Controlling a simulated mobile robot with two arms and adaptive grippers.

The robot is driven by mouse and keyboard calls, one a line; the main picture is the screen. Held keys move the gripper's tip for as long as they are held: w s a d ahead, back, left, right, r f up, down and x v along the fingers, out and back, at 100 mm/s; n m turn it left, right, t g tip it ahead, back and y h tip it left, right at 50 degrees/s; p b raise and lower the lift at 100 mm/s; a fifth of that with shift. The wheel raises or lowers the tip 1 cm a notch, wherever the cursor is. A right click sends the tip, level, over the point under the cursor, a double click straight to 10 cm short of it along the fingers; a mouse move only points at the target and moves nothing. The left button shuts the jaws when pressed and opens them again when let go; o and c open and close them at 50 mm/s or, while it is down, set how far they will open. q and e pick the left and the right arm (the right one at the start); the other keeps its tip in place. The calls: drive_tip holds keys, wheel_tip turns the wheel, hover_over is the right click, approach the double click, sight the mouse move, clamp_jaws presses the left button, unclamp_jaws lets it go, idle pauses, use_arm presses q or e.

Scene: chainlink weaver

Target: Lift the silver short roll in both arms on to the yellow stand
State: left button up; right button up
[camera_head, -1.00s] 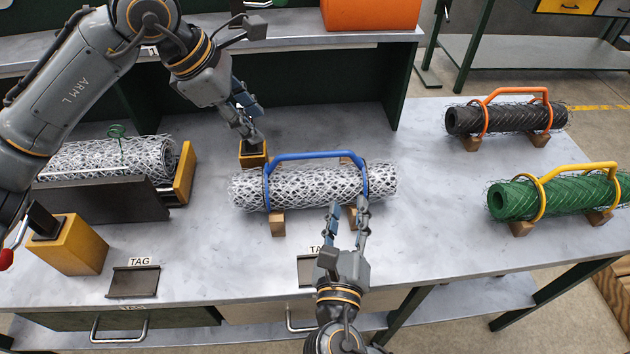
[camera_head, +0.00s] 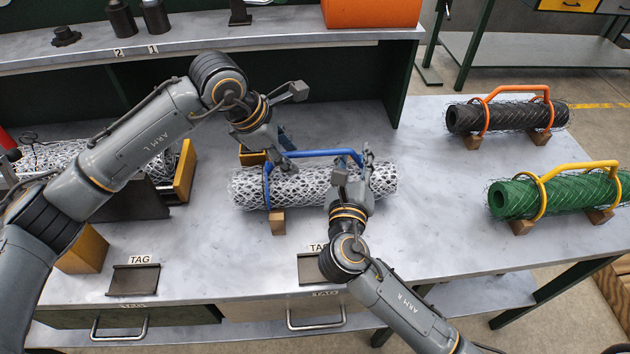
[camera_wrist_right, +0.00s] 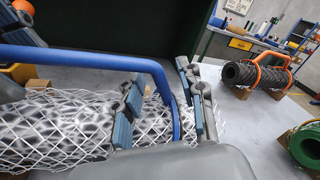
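The silver short roll (camera_head: 315,188) is white-silver mesh with a blue carry handle (camera_head: 318,155). It lies level on wooden blocks (camera_head: 278,222) mid-table. My right gripper (camera_head: 354,168) is over its right end. In the right wrist view its fingers (camera_wrist_right: 160,102) are apart, with the handle's right leg between them. My left gripper (camera_head: 284,158) is at the handle's left part; its finger gap is hidden. At left, a dark cradle with a yellow end block (camera_head: 185,171) holds another silver mesh roll (camera_head: 50,157). I cannot tell whether this is the yellow stand.
A small yellow block (camera_head: 252,158) stands behind the roll, partly covered by my left gripper. A black roll (camera_head: 505,117) with an orange handle and a green roll (camera_head: 555,197) with a yellow handle lie at right. The table between is clear. A raised shelf (camera_head: 210,50) runs behind.

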use_arm(q)
drive_tip(key=shift+d+f, duration=0.1)
drive_tip(key=shift+f, duration=0.2)
use_arm(e)
drive_tip(key=shift+w, duration=0.3)
use_arm(q)
drive_tip(key=shift+c, duration=0.4)
use_arm(e)
drive_tip(key=shift+c, duration=0.4)
use_arm(q)
clamp_jaws()
use_arm(e)
clamp_jaws()
use_arm(q)
drive_tip(key=shift+w+r, duration=0.1)
drive_tip(key=shift+r, duration=0.05)
use_arm(e)
drive_tip(key=shift+r, duration=0.1)
